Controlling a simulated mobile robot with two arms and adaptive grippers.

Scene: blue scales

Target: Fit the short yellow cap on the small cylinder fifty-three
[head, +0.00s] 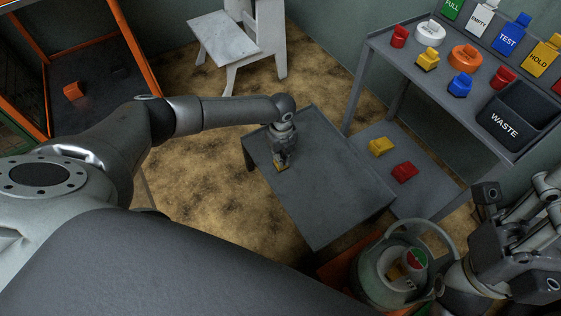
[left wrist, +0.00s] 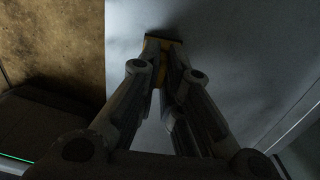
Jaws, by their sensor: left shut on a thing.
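My left gripper (head: 282,163) points down at the low grey table and is shut on a small yellow cap (head: 283,168). The cap is at or just above the tabletop; I cannot tell whether it touches. In the left wrist view the yellow cap (left wrist: 162,72) shows between the fingertips (left wrist: 163,60), mostly hidden by them. A grey-green cylinder (head: 372,275) with a ring-shaped collar stands at the lower right. A red and green part shows inside its collar; its markings are too small to read. My right gripper (head: 515,245) is beside the cylinder, its fingers unclear.
The low grey table (head: 340,200) is otherwise bare. A grey rack (head: 385,50) at the right holds several coloured caps and a black WASTE bin (head: 510,118). Yellow (head: 380,147) and red (head: 404,172) pieces lie on its lower shelf. A white step stool (head: 225,40) stands behind.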

